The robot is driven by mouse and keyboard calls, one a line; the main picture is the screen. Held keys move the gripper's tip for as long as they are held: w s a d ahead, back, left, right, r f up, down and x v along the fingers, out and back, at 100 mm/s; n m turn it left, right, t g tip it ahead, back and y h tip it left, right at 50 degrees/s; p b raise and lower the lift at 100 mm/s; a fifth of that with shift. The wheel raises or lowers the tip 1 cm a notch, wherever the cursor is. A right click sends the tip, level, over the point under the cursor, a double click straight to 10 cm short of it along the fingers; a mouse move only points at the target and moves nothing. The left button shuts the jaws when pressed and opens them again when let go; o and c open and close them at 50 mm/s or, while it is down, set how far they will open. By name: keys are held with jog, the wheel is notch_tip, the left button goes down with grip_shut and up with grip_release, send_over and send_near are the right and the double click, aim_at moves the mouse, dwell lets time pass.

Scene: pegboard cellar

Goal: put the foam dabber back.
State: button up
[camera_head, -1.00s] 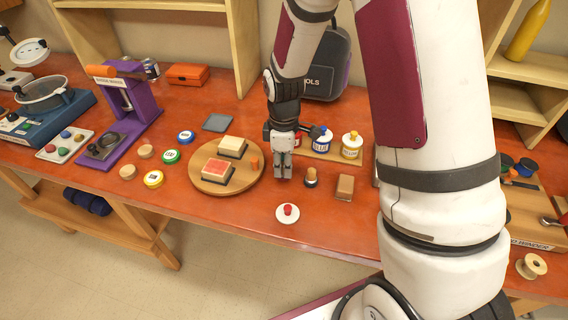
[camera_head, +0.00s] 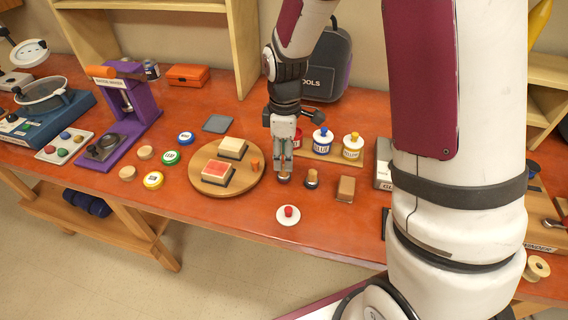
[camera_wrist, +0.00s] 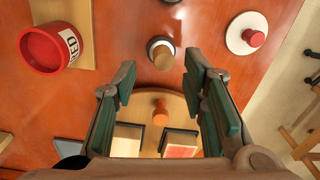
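The small round piece with a tan wooden top and dark collar (camera_head: 311,178), which looks like the foam dabber, stands upright on the red-brown bench right of the round board. In the wrist view it (camera_wrist: 161,53) lies beyond my fingertips, near the top middle. My gripper (camera_head: 283,173) points down between the round board and this piece. In the wrist view my gripper (camera_wrist: 165,85) has its two green-padded fingers apart, with nothing visible held between them. An orange peg (camera_wrist: 160,113) on the round board shows between the fingers.
The round board (camera_head: 238,190) carries two stamp pads. Red (camera_wrist: 54,47), blue (camera_head: 322,144) and yellow (camera_head: 352,147) jars stand behind. A white lid with a red knob (camera_head: 288,216) lies in front, and a brown block (camera_head: 346,190) stands right. Bench between them is clear.

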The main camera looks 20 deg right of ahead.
jog(key=s+r+m+t, duration=0.1)
jog(key=s+r+m, duration=0.3)
jog(key=r, duration=0.6)
jog(key=s+r+m+t, duration=0.2)
jog(key=s+r, duration=0.4)
jog(key=r, duration=0.3)
jog(key=s+r+m+t, duration=0.2)
jog(key=s+m, duration=0.4)
jog(key=s, duration=0.4)
jog(key=shift+s+r+m, duration=0.25)
jog(key=shift+r+m, duration=0.05)
jog(key=shift+r, duration=0.55)
